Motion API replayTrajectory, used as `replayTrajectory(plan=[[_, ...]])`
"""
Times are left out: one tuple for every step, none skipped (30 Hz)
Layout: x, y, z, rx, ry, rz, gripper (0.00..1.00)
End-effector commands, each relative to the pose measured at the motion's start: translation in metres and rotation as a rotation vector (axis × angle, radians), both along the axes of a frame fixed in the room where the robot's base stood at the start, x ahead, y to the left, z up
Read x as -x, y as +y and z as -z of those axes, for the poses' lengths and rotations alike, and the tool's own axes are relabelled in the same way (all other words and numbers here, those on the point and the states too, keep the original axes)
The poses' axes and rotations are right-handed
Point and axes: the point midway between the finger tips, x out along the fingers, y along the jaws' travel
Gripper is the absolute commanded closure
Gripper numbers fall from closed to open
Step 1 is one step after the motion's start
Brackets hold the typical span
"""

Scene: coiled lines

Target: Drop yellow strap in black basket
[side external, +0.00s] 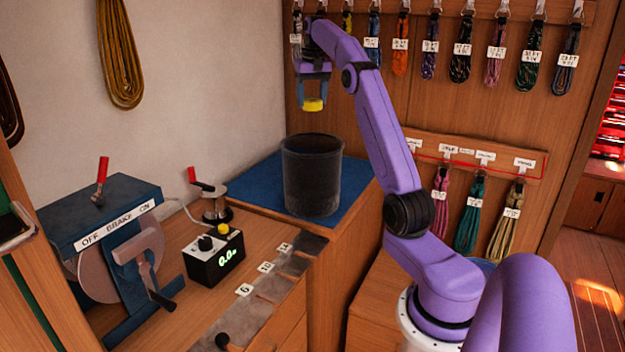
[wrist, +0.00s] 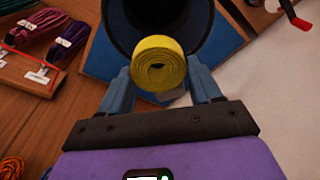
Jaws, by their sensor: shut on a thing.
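The yellow strap (side external: 313,104) is a tight roll held between the fingertips of my gripper (side external: 314,97). In the wrist view the strap (wrist: 158,64) shows its spiral end, with the blue fingers (wrist: 160,85) shut on its two sides. The black basket (side external: 312,177) is a dark round bin standing upright on a blue mat. In the side view the strap is above the basket's rim, with a clear gap between them. In the wrist view the basket (wrist: 197,18) shows behind the strap, its opening partly hidden by it.
The blue mat (side external: 240,187) lies on a wooden cabinet. A black box with a green display (side external: 216,257) and a blue crank machine (side external: 105,220) stand at left. Several labelled coiled lines (side external: 460,55) hang on the back wall near my arm.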

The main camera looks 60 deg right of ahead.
Motion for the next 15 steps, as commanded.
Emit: replayTrajectory(plan=[[0.003,-0.007,0.001,0.000,-0.001,0.013,0.68],[0.005,-0.011,0.002,0.000,-0.001,0.020,0.68],[0.007,-0.016,0.003,0.000,0.000,0.029,0.68],[0.006,-0.014,0.005,-0.001,0.001,0.026,0.68],[0.006,-0.013,0.007,-0.001,0.002,0.024,0.68],[0.006,-0.013,0.009,-0.001,0.002,0.024,0.68],[0.006,-0.013,0.010,-0.001,0.001,0.024,0.68],[0.006,-0.013,0.012,-0.001,0.001,0.024,0.68],[0.006,-0.013,0.014,-0.001,0.001,0.024,0.68],[0.006,-0.013,0.016,-0.001,0.001,0.024,0.68],[0.006,-0.013,0.018,-0.001,0.002,0.024,0.68],[0.006,-0.013,0.020,-0.001,0.001,0.023,0.68],[0.006,-0.013,0.022,-0.001,0.001,0.023,0.68],[0.006,-0.013,0.023,-0.001,0.001,0.023,0.68],[0.006,-0.013,0.025,0.000,0.000,0.023,0.68]])
